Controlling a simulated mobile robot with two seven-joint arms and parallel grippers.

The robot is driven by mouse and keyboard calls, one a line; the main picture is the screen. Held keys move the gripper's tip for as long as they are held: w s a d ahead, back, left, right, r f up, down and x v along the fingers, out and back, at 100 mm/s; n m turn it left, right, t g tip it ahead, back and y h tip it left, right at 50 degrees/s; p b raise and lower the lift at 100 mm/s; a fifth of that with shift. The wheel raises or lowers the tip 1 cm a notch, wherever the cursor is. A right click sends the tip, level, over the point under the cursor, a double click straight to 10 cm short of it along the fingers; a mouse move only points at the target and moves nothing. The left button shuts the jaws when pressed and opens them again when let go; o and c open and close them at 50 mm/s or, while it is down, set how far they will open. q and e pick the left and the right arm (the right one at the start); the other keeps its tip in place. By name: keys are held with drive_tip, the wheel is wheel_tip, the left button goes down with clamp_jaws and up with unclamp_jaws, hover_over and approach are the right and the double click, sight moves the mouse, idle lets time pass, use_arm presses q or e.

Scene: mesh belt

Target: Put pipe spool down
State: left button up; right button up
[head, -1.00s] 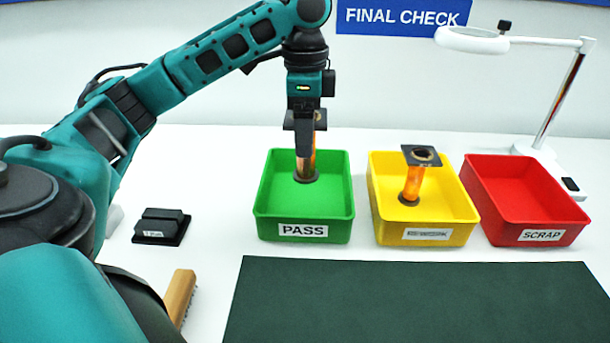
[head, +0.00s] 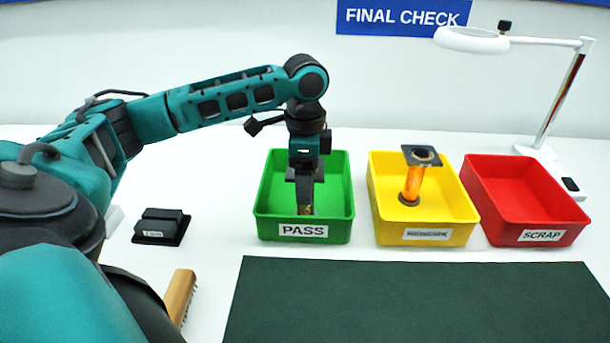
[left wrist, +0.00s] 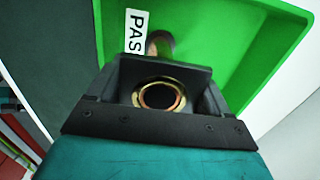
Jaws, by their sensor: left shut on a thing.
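My left gripper (head: 305,192) points down inside the green PASS tray (head: 345,195). It is shut on a pipe spool (head: 306,210), of which only a small copper-coloured bit shows below the fingers in the head view. In the left wrist view the pipe spool (left wrist: 160,94) shows its dark flange and round open end, with part of the tube (left wrist: 160,43) beyond it over the green floor. The spool looks about upright. I cannot tell whether its lower end touches the tray floor. My right gripper is not in view.
A yellow tray (head: 455,208) holds another orange pipe spool (head: 413,180). A red SCRAP tray (head: 525,200) stands to its right. A magnifier lamp (head: 545,125) is at the back right. A dark green mat (head: 415,300) lies clear in front. A brush (head: 180,295) and black block (head: 162,226) are left.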

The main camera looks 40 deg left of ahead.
use_arm(q)
drive_tip(key=o, duration=1.4)
drive_tip(key=shift+f, duration=0.1)
drive_tip(key=shift+o, duration=0.2)
wheel_tip(320, 180, up, 12)
drive_tip(key=shift+r, duration=0.15)
